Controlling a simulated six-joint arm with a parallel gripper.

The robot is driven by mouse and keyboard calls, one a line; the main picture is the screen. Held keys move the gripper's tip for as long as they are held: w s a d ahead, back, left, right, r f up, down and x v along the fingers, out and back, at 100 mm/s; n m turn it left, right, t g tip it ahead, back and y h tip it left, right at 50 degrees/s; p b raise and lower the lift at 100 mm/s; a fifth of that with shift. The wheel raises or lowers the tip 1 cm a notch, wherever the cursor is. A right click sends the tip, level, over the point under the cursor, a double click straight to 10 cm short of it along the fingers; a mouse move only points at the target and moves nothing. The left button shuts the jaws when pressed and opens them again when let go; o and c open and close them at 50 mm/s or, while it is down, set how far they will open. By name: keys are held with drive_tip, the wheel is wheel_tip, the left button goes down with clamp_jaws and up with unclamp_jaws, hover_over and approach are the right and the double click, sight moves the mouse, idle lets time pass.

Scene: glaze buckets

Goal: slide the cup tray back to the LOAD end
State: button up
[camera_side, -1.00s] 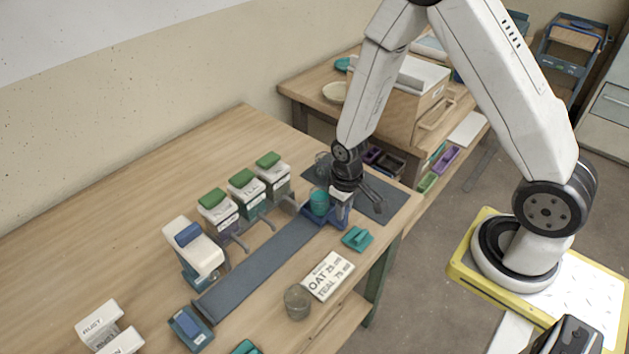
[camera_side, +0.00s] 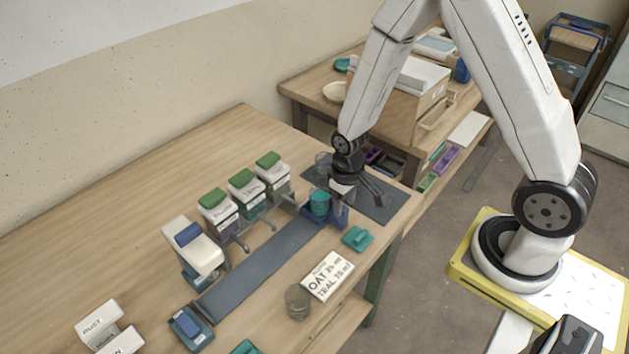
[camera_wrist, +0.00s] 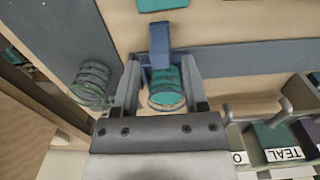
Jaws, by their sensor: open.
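The blue cup tray (camera_side: 327,224) sits at the far right end of the grey track (camera_side: 255,268). A teal-filled cup (camera_side: 319,203) stands upright in it. In the wrist view the tray's blue upright handle (camera_wrist: 160,42) and the teal cup (camera_wrist: 166,90) appear between my two fingers. My gripper (camera_side: 366,190) is open, just above and right of the tray in the side view; its spread fingers also show in the wrist view (camera_wrist: 160,82). I cannot tell whether either finger touches the handle. No LOAD marking is readable.
Several green-lidded dispensers (camera_side: 243,190) line the track's far side, and a white dispenser with a blue top (camera_side: 192,248) stands near its left end. A clear glass (camera_side: 323,165) stands on the dark mat (camera_side: 377,205).

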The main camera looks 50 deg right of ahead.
drive_tip(key=shift+r, duration=2.5)
drive_tip(key=shift+s+r, duration=0.1)
drive_tip(key=shift+r, duration=0.05)
drive_tip(key=shift+r, duration=0.25)
drive_tip(key=s+a+r+t, duration=0.1)
drive_tip(key=s+r+t, duration=0.1)
drive_tip(key=s+r, duration=0.3)
drive_tip(key=shift+s+a+r+t, duration=0.25)
drive_tip(key=shift+r+t, duration=0.05)
drive_tip(key=shift+r, duration=1.2)
